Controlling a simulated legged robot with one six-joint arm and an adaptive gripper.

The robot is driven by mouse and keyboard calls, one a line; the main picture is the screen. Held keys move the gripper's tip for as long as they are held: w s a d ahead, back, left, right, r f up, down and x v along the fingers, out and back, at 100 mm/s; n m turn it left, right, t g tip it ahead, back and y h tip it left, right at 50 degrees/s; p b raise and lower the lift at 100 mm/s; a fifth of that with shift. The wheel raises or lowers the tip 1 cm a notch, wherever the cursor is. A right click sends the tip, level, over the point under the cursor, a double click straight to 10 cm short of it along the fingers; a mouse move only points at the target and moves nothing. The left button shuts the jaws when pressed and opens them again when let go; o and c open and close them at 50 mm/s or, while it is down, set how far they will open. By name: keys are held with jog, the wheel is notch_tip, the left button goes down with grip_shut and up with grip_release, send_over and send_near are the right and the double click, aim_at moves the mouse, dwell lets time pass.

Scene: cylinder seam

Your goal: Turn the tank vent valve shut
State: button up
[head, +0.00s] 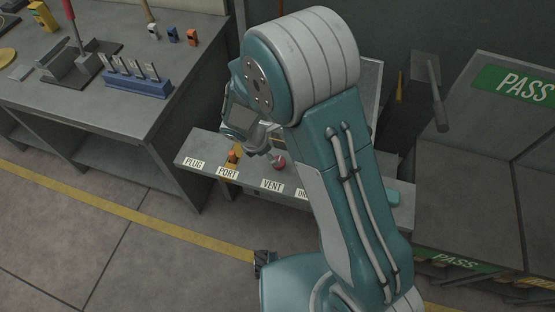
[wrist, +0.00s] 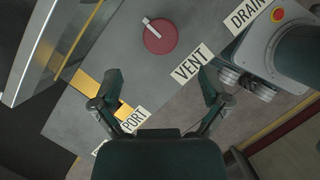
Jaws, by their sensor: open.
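The vent valve is a round red knob with a pale pointer bar; in the wrist view the vent valve (wrist: 161,38) sits on a grey bench top beside the VENT label (wrist: 190,65). In the head view the vent valve (head: 280,163) is partly hidden by my gripper and arm. My gripper (wrist: 161,82) is open and empty, its fingers spread wide in the wrist view. The knob lies beyond the fingertips in that view, roughly between them sideways, with no contact visible. In the head view my gripper (head: 265,147) is beside the knob, mostly hidden by my arm.
The PLUG label (head: 194,163) is farther left. A workbench (head: 110,95) with a blue rack (head: 138,84) stands at left. PASS-marked bins (head: 520,85) stand at right.

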jog(key=x, duration=0.7)
jog(key=c, duration=1.1)
